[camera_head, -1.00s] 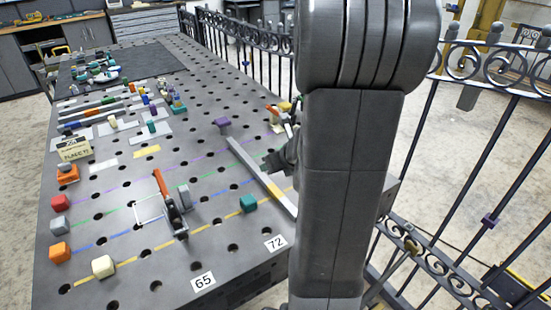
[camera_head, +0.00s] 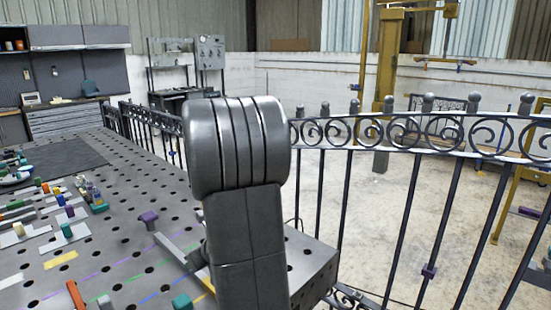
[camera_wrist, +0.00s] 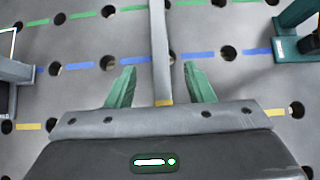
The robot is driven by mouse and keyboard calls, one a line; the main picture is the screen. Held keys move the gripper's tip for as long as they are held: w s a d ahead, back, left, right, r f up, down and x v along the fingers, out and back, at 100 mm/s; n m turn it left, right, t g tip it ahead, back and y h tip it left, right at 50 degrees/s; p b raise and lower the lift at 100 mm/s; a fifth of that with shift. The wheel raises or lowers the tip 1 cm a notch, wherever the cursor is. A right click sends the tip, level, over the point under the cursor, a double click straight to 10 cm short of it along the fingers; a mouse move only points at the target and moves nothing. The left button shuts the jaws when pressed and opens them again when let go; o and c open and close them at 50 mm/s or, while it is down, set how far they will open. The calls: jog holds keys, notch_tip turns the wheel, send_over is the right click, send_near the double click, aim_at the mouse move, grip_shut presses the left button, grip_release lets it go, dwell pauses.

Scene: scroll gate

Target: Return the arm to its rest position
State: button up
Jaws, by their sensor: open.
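My gripper (camera_wrist: 160,85) shows in the wrist view with its two green fingers spread apart. A flat grey bar (camera_wrist: 159,50) on the table runs between the fingers, and they stand clear of it on both sides. I cannot tell how high the fingers are above the table. In the head view my arm's large grey link stands in front of the table's right part and hides the gripper.
The perforated table (camera_head: 140,180) carries several small blocks and tools at its left. A teal block (camera_head: 182,301) sits near the front. In the wrist view a teal clamp-like part (camera_wrist: 296,40) is at the right. A dark scrolled fence (camera_head: 400,135) runs behind and right.

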jog(key=b+x, duration=0.1)
jog(key=x, duration=0.6)
jog(key=shift+w+a+f+b, duration=0.1)
jog(key=shift+a+f+b, duration=0.1)
jog(key=shift+f+b, duration=0.15)
jog(key=shift+r, duration=0.25)
